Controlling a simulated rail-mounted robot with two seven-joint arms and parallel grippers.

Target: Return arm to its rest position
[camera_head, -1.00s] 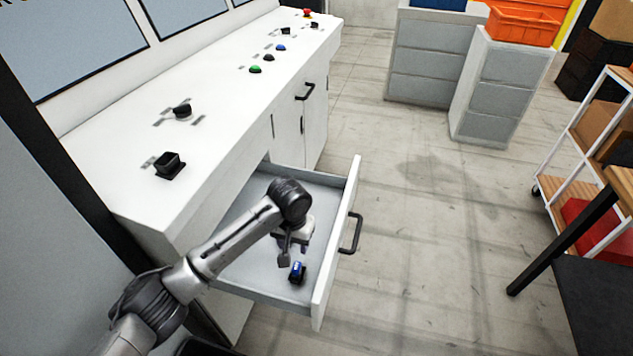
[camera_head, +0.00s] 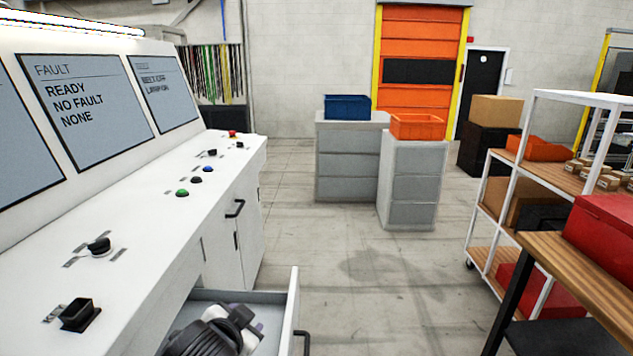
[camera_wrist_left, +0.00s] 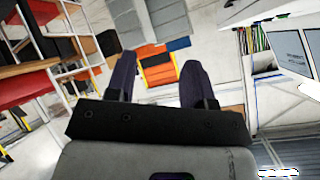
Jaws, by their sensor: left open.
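My left arm shows at the bottom of the head view, over the open drawer (camera_head: 293,308) of the white console (camera_head: 150,290). Its fingers cannot be made out clearly there. In the left wrist view my left gripper (camera_wrist_left: 157,70) has its two dark fingers spread apart, with nothing between them. That view looks out across the room, upside down, not down into the drawer. The drawer's inside is mostly hidden by my arm and the frame edge, and no blue item shows in it. My right gripper is not in view.
The console top carries a black switch (camera_head: 78,314), a black knob (camera_head: 99,246) and coloured buttons. Grey cabinets (camera_head: 347,165) with a blue bin (camera_head: 347,108) and an orange bin (camera_head: 417,127) stand ahead. A shelf rack and a wooden table (camera_head: 580,268) are at right. The middle floor is clear.

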